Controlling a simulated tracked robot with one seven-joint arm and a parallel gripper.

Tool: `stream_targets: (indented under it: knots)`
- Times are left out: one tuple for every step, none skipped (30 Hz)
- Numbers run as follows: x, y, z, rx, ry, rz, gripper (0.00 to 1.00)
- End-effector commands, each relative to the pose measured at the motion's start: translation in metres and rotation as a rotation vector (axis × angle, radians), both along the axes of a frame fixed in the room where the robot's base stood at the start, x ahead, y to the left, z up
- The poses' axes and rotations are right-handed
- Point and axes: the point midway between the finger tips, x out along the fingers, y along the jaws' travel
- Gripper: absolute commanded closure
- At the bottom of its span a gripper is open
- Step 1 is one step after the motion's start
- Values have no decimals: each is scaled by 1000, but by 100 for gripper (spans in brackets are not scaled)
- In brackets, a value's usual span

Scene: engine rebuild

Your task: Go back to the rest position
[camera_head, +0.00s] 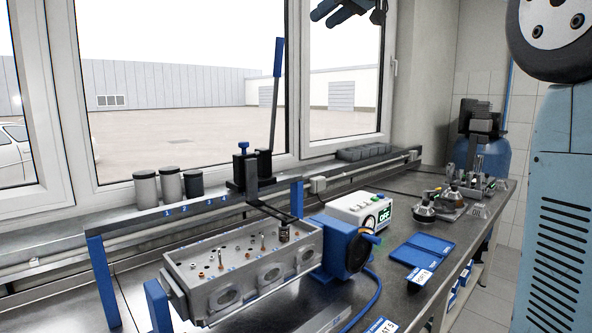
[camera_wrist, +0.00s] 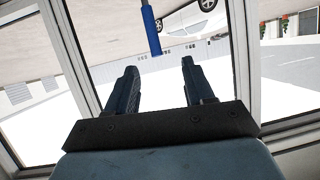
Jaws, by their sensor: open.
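My gripper (camera_head: 343,10) shows at the top edge of the head view, raised in front of the window and well above the workbench. In the wrist view my gripper (camera_wrist: 158,80) has its two dark fingers spread apart with nothing between them. Its jaws are open and empty. In the head view the upper part of my gripper is cut off by the picture's edge.
A grey engine block (camera_head: 245,268) stands on the workbench (camera_head: 415,205). A lever with a blue handle (camera_head: 278,57) rises by the window; its blue end (camera_wrist: 151,30) shows beyond my fingers. Grey cylinders (camera_head: 170,184) stand on the sill. A control box (camera_head: 358,208) sits mid-bench.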

Motion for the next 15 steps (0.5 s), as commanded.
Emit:
stream_targets:
  knots:
    - [-2, -11, 8, 64, -67, 1, 47]
    - [-3, -16, 14, 102, -113, -1, 47]
    - [-4, -24, 21, 148, -171, -12, 47]
    - [-5, -30, 25, 181, -213, -25, 47]
    - [-6, -38, 29, 212, -253, -43, 47]
    - [-8, -48, 34, 251, -304, -72, 47]
    - [-9, -57, 37, 278, -340, -100, 47]
    - [-11, -65, 39, 301, -371, -129, 47]
    - [-13, -78, 41, 329, -411, -175, 47]
    - [-15, -88, 41, 348, -435, -213, 47]
    - [-17, -97, 40, 362, -457, -253, 47]
    - [-21, -111, 37, 379, -481, -310, 47]
    - [-23, -120, 33, 386, -493, -353, 47]
    - [-26, -131, 28, 393, -503, -400, 47]
    - [-31, -143, 20, 396, -509, -460, 47]
